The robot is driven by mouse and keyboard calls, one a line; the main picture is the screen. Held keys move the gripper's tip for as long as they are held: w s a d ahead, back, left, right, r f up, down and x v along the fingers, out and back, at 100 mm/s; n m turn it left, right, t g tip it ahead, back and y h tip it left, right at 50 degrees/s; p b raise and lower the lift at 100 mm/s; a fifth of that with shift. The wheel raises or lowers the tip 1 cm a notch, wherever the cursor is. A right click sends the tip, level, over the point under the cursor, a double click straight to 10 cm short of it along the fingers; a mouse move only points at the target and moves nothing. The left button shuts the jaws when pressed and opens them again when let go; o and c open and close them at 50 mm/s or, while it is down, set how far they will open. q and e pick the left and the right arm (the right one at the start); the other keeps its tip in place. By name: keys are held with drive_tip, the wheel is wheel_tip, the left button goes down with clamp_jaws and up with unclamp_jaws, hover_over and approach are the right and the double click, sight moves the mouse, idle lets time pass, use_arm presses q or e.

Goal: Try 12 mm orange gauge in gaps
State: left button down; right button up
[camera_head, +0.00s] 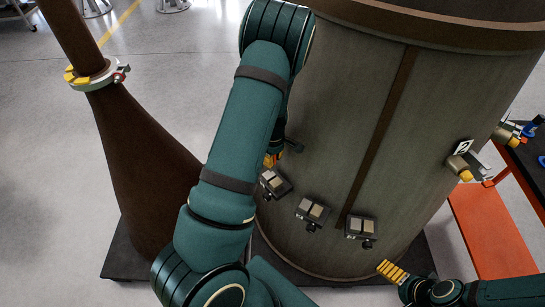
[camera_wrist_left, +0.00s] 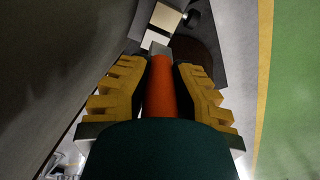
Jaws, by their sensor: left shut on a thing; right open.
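My left gripper (camera_wrist_left: 162,72) is shut on the orange gauge (camera_wrist_left: 161,95), whose grey tip points away from the hand. In the left wrist view the tip is at the near side of a block pair with a pale face (camera_wrist_left: 165,18); I cannot tell whether it is inside the gap. In the head view my left gripper (camera_head: 272,159) is mostly hidden behind my arm, just above the left gap block (camera_head: 274,184). The middle gap block (camera_head: 313,211) and right gap block (camera_head: 361,228) sit on the big drum. My right gripper (camera_head: 393,271) is at the lower right, empty and open.
The large brown-grey drum (camera_head: 350,130) fills the centre. A dark cone (camera_head: 145,165) with a clamp ring (camera_head: 92,75) stands at left. A fitting with a marked plate (camera_head: 466,160) juts from the drum's right side. An orange-red cart (camera_head: 490,225) stands at right.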

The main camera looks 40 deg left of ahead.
sight(273, 169)
use_arm(q)
drive_tip(key=shift+f+b, duration=1.9)
drive_tip(key=shift+f, duration=0.7)
drive_tip(key=shift+r, duration=0.1)
drive_tip(key=shift+f, duration=0.35)
drive_tip(key=shift+r, duration=0.15)
drive_tip(key=shift+r+p, duration=1.65)
drive_tip(key=shift+r, duration=0.2)
drive_tip(key=shift+r+p, duration=0.45)
drive_tip(key=shift+r, duration=0.6)
